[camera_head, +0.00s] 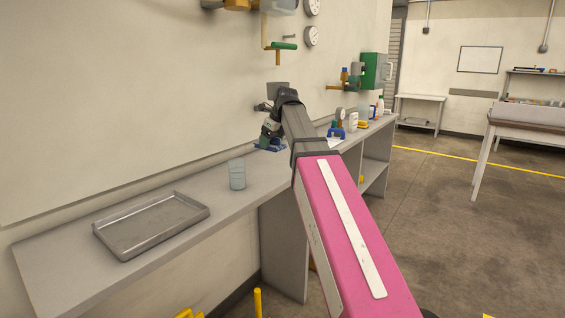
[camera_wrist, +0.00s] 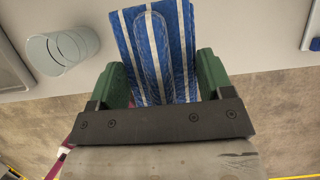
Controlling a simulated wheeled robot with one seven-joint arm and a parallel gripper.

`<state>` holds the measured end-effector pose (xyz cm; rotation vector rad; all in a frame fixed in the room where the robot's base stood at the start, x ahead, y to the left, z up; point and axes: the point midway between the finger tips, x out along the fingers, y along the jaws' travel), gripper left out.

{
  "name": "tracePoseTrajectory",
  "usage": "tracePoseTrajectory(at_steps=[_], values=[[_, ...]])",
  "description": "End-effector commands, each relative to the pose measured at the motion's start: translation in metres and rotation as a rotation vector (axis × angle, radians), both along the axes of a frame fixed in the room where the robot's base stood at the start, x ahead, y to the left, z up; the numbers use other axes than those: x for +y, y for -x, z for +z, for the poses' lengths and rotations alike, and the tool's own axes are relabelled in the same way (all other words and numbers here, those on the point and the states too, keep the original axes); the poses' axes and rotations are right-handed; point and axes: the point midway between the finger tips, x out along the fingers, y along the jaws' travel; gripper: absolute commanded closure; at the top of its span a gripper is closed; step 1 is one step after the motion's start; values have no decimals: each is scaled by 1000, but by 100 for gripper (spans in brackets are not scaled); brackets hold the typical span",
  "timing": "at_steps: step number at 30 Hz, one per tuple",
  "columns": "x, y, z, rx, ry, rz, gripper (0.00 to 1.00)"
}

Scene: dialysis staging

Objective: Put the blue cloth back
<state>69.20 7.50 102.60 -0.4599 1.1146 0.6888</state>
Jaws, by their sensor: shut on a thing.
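The blue cloth with white stripes (camera_wrist: 160,45) is between the two green fingers of my gripper (camera_wrist: 163,75) in the wrist view. My gripper is shut on it, and the cloth sticks out past the fingertips over the grey counter. In the head view the blue cloth (camera_head: 270,146) shows small beneath my gripper (camera_head: 268,137), near the wall side of the counter. My arm hides part of that area. I cannot tell whether the cloth touches the counter.
A clear ribbed glass (camera_head: 237,175) stands on the counter (camera_head: 80,280), left of my gripper; it also shows in the wrist view (camera_wrist: 62,50). An empty metal tray (camera_head: 150,225) lies farther left. Bottles (camera_head: 352,120) and a blue-based gauge (camera_head: 337,130) stand beyond my arm.

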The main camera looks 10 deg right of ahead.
Motion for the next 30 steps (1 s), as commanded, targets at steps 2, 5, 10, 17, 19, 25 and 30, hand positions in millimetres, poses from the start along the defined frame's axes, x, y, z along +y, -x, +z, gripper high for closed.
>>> tracePoseTrajectory(at_steps=[2,5,10,17,19,25,30], values=[[-2,-2,-1,0,0,0,49],[-9,-10,-7,0,0,0,49],[-31,-36,-27,2,0,-1,49],[-61,-69,-54,2,0,-1,49],[-68,-76,-60,1,0,1,49],[-78,-86,-70,0,0,1,49],[-79,-86,-81,1,0,3,49]])
